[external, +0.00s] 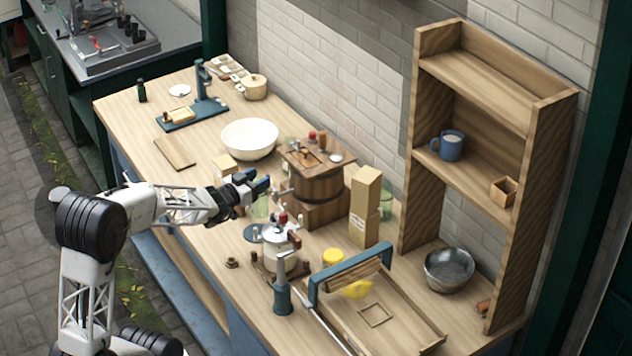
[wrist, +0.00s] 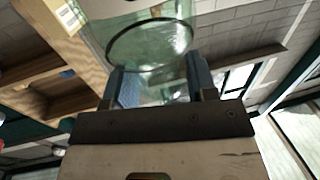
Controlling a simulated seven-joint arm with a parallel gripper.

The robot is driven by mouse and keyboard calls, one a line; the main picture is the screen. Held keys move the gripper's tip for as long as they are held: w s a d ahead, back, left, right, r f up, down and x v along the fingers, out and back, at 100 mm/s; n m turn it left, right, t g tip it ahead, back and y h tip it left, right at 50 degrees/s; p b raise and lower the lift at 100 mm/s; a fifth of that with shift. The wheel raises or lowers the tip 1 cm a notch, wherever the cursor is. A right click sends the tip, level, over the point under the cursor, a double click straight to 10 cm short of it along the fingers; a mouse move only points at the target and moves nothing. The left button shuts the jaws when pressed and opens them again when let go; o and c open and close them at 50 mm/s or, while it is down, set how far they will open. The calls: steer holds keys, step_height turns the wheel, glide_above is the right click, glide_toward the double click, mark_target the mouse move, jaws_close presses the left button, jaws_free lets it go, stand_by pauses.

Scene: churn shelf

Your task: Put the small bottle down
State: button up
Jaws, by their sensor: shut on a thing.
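My gripper (external: 258,184) is above the middle of the wooden worktop, left of the small wooden churn barrel. In the wrist view its two blue fingers (wrist: 156,80) stand on either side of a pale green see-through glass bottle (wrist: 150,42) with a round dark-edged rim. The jaws are shut on this bottle. In the external view the pale green glass (external: 262,207) shows just below the fingers, partly hidden by them. Whether its base touches the worktop is hard to tell.
The wooden barrel (external: 318,186) stands close on the right. A white bowl (external: 249,139) is behind, and a metal pot with a lever (external: 281,243) is in front. A tall box (external: 364,206), a tray (external: 412,323) and a shelf (external: 538,205) are farther right. A dark green bottle (external: 141,91) stands far left.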

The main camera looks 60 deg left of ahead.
steer(key=shift+r, duration=0.15)
step_height(320, 180, up, 11)
steer(key=w+a+r+y, duration=0.1)
steer(key=w+a, duration=0.2)
steer(key=a, duration=0.4)
steer(key=w+a+r+n, duration=0.1)
steer(key=w+a+r, duration=0.1)
steer(key=w+a, duration=0.35)
steer(key=w+a+r+y, duration=0.1)
steer(key=a, duration=0.7)
steer(key=w+a+f+n+g+y, duration=0.1)
steer(key=w+a+f, duration=0.15)
steer(key=a, duration=0.95)
steer(key=w+a+f+y, duration=0.1)
steer(key=w+a, duration=0.2)
steer(key=a, duration=0.9)
steer(key=shift+w+a+f, duration=0.1)
steer(key=shift+a+f, duration=0.05)
steer(key=shift+f, duration=2.7)
step_height(320, 180, down, 6)
